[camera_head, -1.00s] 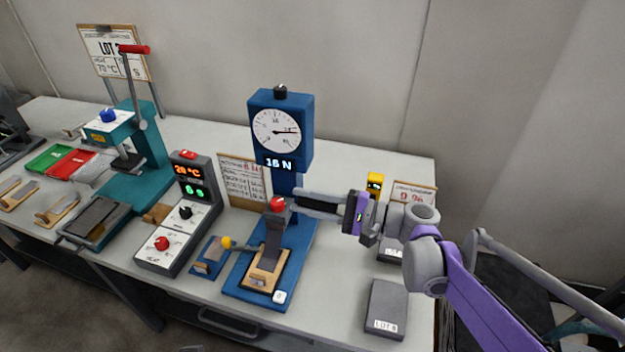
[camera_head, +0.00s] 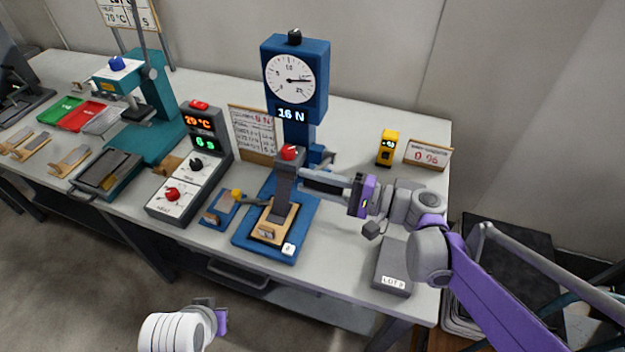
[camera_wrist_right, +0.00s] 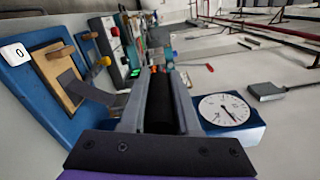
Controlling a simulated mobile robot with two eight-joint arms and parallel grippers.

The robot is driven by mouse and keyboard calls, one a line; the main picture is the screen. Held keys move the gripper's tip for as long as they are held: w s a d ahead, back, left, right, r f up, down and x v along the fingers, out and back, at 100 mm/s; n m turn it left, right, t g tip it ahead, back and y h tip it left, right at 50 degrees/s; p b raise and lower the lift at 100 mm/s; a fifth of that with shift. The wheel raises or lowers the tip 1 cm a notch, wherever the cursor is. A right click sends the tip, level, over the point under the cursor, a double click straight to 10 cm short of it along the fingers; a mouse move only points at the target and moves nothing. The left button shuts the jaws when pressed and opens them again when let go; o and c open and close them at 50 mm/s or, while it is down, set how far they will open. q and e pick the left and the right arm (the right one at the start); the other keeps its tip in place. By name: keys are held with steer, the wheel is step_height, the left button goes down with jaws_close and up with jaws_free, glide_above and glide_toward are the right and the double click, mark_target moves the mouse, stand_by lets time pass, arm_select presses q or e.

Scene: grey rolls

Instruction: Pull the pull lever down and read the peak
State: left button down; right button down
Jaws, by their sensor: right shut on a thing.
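The blue pull tester (camera_head: 296,95) stands mid-table, with a round dial and a display reading 16 N. My right gripper (camera_head: 304,178) is at the post's right side. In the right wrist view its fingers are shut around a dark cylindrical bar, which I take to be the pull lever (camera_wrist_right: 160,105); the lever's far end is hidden. My left gripper (camera_head: 219,318) shows only in part at the lower edge, away from the table.
A control box (camera_head: 190,165) with red and green digits stands left, beside a teal press (camera_head: 150,120). A small blue plate with a yellow knob (camera_head: 237,195) is next to the tester. A grey LOT box (camera_head: 393,265), yellow device (camera_head: 388,147) and card (camera_head: 428,156) are right.

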steer(key=shift+s+f, duration=0.1)
steer(key=shift+f, duration=0.15)
steer(key=c, duration=0.7)
jaws_free()
steer(key=shift+o, duration=0.2)
steer(key=shift+d+r, duration=0.1)
steer(key=v, duration=1)
steer(key=shift+d, duration=0.3)
steer(key=shift+s, duration=0.1)
steer(key=shift+d, duration=0.1)
